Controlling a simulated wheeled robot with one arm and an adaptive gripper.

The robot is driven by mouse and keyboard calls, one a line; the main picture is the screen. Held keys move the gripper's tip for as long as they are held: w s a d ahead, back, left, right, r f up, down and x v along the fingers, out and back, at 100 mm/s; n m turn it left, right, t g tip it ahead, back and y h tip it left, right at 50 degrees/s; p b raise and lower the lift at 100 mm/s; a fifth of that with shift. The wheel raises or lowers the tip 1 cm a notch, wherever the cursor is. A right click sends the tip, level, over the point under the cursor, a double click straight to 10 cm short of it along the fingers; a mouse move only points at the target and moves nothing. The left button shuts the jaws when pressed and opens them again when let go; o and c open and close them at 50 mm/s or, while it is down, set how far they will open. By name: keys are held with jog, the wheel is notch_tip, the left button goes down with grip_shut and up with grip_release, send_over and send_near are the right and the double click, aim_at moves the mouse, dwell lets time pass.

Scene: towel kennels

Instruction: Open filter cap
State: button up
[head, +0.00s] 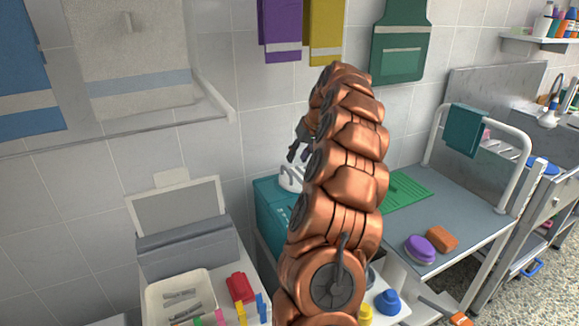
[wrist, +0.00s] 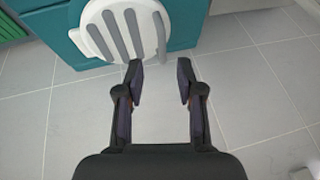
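In the head view a small white part (head: 291,178), probably the cap, shows at the teal unit (head: 273,207), mostly hidden by my arm. My gripper (wrist: 158,76) is open and empty, its fingertips just below the cap's right part in the picture. I cannot tell whether they touch it. In the head view my gripper (head: 299,150) is small and partly hidden.
A grey table (head: 455,205) with a green mat (head: 405,190), a purple brush (head: 420,249) and an orange sponge (head: 442,237) stands right of my arm. A white tray (head: 152,305) is at the lower left. Tiled floor between my fingers is clear.

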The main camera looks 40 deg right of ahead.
jog(key=p+x, duration=0.1)
jog(key=x, duration=0.5)
jog(key=shift+w+a+f, duration=0.1)
jog(key=shift+w+a, duration=0.05)
jog(key=shift+c, duration=0.2)
grip_shut()
dwell(0.3)
